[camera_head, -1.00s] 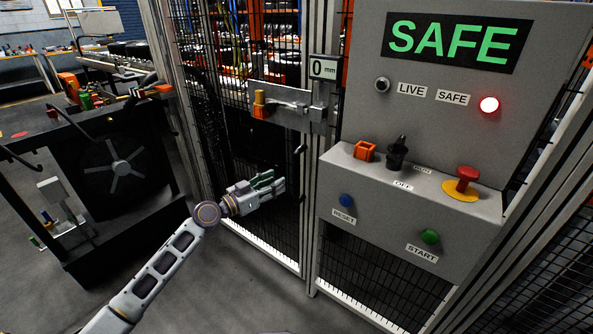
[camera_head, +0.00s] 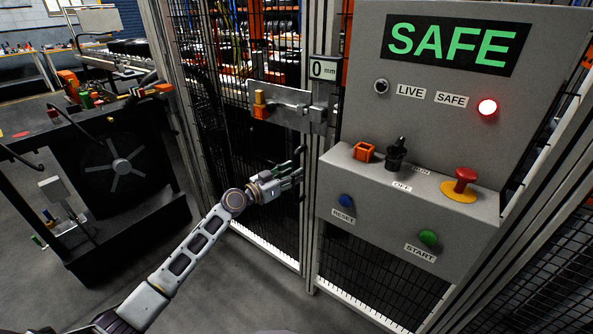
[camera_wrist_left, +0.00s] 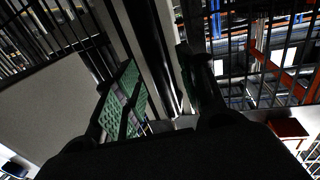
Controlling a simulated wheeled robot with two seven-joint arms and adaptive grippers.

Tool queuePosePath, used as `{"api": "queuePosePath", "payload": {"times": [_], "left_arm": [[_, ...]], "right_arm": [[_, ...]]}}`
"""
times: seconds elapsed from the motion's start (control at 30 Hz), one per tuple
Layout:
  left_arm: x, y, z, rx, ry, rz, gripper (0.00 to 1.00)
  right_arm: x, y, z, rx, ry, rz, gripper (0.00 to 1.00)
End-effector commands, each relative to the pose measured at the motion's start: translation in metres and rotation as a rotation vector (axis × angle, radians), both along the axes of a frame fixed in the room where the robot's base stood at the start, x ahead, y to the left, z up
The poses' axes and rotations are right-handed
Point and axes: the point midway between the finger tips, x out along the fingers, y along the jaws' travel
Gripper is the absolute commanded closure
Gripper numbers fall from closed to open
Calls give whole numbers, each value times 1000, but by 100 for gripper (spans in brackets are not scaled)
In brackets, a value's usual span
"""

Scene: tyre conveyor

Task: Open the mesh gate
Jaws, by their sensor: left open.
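The mesh gate (camera_head: 235,150) stands upright in its frame in the head view, left of the grey control panel, and looks closed against the post (camera_head: 312,190). A metal latch bar (camera_head: 285,103) with an orange-and-yellow piece (camera_head: 260,106) crosses the gate's right edge. A dark vertical handle (camera_head: 302,152) shows low on that edge. My left gripper (camera_head: 296,172) is open beside this handle; I cannot tell whether they touch. In the left wrist view its green-padded fingers (camera_wrist_left: 160,95) are apart, with a metal post (camera_wrist_left: 150,50) beyond them. My right gripper is not in view.
The control panel (camera_head: 440,130) reads SAFE, with a lit red lamp (camera_head: 488,107), a red stop button (camera_head: 465,180), and blue and green buttons. A dark cart with a fan (camera_head: 120,165) stands at the left. Grey floor (camera_head: 240,290) is clear before the gate.

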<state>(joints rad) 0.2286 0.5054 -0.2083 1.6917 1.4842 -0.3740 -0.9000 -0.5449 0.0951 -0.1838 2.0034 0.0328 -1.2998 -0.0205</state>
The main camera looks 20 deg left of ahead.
Motion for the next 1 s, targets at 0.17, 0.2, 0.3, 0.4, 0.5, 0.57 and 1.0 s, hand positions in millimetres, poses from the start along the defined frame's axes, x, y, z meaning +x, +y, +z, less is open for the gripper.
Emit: {"api": "queuePosePath", "payload": {"times": [0.17, 0.2, 0.3, 0.4, 0.5, 0.57, 1.0], "left_arm": [[13, -7, 1, -2, -2, 1, 59], [15, -8, 1, -1, -2, 1, 59], [19, -11, 1, -1, -1, 1, 59], [21, -13, 1, 0, -2, 0, 59], [22, -13, 0, -1, -1, 0, 59], [22, -13, 0, -1, -1, 0, 59], [22, -13, 0, -1, -1, 0, 90]], "right_arm": [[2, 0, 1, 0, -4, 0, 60], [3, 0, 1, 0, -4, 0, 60], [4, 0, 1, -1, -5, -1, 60], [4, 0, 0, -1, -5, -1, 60], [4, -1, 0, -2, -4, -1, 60], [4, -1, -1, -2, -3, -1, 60], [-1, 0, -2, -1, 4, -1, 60]]}}
